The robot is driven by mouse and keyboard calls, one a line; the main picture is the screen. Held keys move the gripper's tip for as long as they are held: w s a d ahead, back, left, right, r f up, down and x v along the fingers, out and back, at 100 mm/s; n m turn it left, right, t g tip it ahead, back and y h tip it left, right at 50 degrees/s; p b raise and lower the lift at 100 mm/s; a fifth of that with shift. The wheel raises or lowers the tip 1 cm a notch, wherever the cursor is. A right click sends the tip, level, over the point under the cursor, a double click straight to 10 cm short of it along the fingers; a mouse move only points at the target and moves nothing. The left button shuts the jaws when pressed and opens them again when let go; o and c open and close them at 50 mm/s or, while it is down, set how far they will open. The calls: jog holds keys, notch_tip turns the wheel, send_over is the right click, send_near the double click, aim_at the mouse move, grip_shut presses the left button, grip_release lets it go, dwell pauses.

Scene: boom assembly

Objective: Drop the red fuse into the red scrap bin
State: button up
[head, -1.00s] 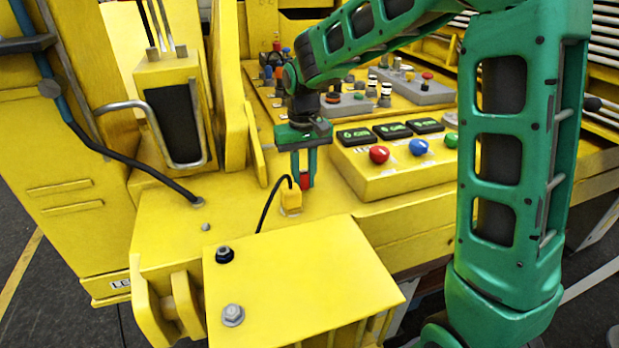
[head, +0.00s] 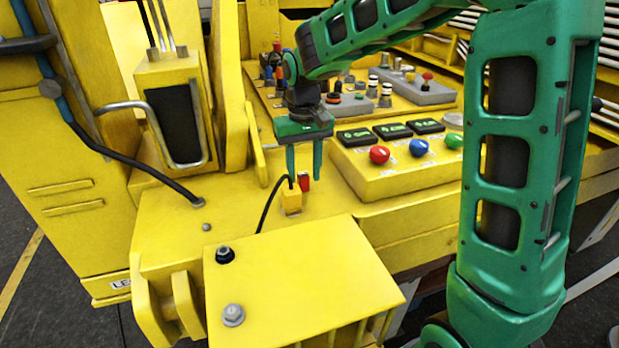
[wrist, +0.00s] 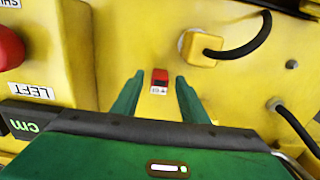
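The small red fuse (head: 304,183) is on the yellow deck, just right of a yellow cable plug, and appears upright. It also shows in the wrist view (wrist: 160,76), with a white label beside it. My gripper (head: 304,176) is open above the deck, pointing down. Its two green fingers are spread to either side of the fuse with gaps. In the wrist view the fuse lies between the fingertips (wrist: 160,80), apart from both. No red scrap bin is in view.
The yellow plug (head: 291,200) with its black cable stands close left of the fuse. A yellow control box (head: 400,180) with red, blue and green knobs is to the right. A raised yellow block (head: 300,280) is in front. Yellow upright plates (head: 235,110) stand behind left.

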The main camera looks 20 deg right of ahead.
aim_at(304, 175)
notch_tip(304, 175, up, 10)
jog(key=shift+f, duration=0.15)
jog(key=shift+d, duration=0.1)
